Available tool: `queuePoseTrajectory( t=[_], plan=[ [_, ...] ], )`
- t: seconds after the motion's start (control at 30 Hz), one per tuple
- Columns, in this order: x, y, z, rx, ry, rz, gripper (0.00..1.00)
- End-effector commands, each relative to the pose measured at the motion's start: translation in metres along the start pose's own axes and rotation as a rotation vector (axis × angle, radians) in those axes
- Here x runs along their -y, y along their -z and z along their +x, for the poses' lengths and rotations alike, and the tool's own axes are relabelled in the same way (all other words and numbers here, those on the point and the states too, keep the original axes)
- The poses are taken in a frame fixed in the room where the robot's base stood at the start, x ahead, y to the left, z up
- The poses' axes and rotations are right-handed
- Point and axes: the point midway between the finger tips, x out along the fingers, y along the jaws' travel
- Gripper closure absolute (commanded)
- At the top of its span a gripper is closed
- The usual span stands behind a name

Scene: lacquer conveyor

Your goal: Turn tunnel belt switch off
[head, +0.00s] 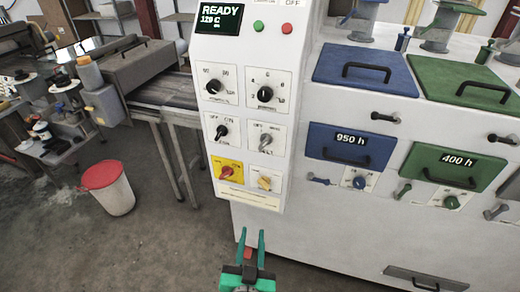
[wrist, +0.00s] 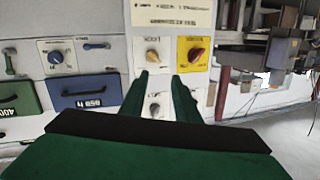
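The white control panel (head: 245,105) carries several rotary switches. A grey-handled switch (head: 265,140) sits in its middle right; its small label seems to end in "LT", and its exact setting is too small to read. It also shows, upside down, between my fingers in the wrist view (wrist: 155,107). Beside it is a black switch (head: 222,131) marked "ON". Below are a red switch (head: 227,171) on a yellow plate and a yellow switch (head: 264,183). My gripper (head: 251,232) is open and empty, below the panel in the head view; its fingers show in the wrist view (wrist: 160,75).
The display (head: 219,18) reads "READY" and about 120 C. A white machine with blue (head: 350,147) and green (head: 445,165) drawers stands right of the panel. A conveyor (head: 165,92) is at left behind. A red-lidded bin (head: 107,188) stands on the floor.

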Motion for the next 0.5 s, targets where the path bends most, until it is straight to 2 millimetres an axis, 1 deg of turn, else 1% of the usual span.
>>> queuePoseTrajectory(
  t=[0.03, 0.17, 0.2, 0.27, 0.3, 0.4, 0.5],
  plan=[
    [0.007, 0.018, 0.012, -0.024, -0.009, 0.022, 0.71],
    [0.019, 0.058, 0.036, -0.063, -0.049, 0.092, 0.71],
    [0.023, 0.07, 0.043, -0.076, -0.062, 0.115, 0.71],
    [0.028, 0.089, 0.051, -0.095, -0.081, 0.154, 0.71],
    [0.031, 0.102, 0.055, -0.108, -0.094, 0.181, 0.71],
    [0.037, 0.131, 0.063, -0.137, -0.126, 0.246, 0.71],
    [0.041, 0.154, 0.067, -0.161, -0.152, 0.302, 0.71]
  ],
)
